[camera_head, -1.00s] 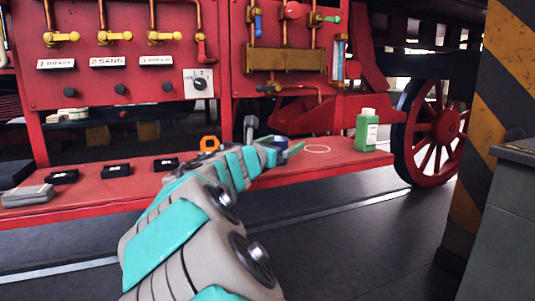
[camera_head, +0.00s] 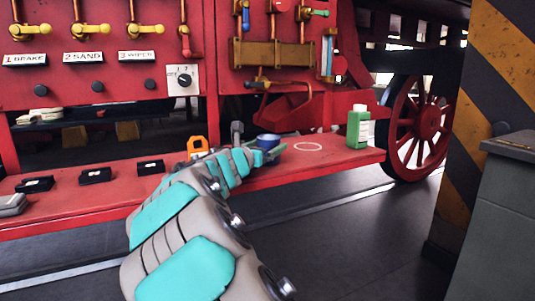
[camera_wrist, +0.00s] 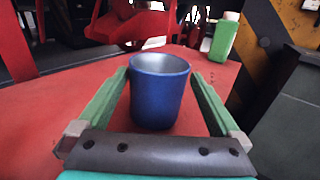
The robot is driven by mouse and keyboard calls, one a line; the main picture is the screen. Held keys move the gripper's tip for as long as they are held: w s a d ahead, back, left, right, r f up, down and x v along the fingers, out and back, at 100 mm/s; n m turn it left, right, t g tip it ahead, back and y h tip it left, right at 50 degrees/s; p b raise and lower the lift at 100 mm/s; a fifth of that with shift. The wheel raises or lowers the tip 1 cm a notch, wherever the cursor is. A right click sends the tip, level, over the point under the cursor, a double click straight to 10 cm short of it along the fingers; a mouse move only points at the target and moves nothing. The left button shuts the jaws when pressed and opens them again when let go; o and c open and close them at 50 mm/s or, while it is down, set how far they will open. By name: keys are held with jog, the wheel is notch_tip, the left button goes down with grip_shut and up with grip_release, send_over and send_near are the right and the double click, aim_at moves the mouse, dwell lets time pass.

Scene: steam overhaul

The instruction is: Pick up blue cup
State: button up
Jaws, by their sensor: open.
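The blue cup (camera_wrist: 158,95) stands upright on the red bench, with its grey inside showing in the wrist view. In the head view the blue cup (camera_head: 268,142) shows just beyond the end of my arm. My gripper (camera_wrist: 160,80) is open, with one green finger on each side of the cup. A small gap shows between the cup and each finger, so it is not clamped. In the head view my gripper (camera_head: 262,152) is partly hidden by my own arm.
A green bottle (camera_head: 358,127) stands right of the cup on the red bench (camera_head: 325,160). A white ring (camera_head: 308,147) is marked between them. An orange object (camera_head: 197,146) and several black boxes (camera_head: 95,175) lie to the left. A striped pillar (camera_head: 480,130) stands at the right.

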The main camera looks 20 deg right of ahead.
jog(key=x, duration=0.4)
jog(key=shift+w+r, duration=0.2)
jog(key=shift+r, duration=0.05)
jog(key=c, duration=1.2)
jog(key=shift+c, duration=0.2)
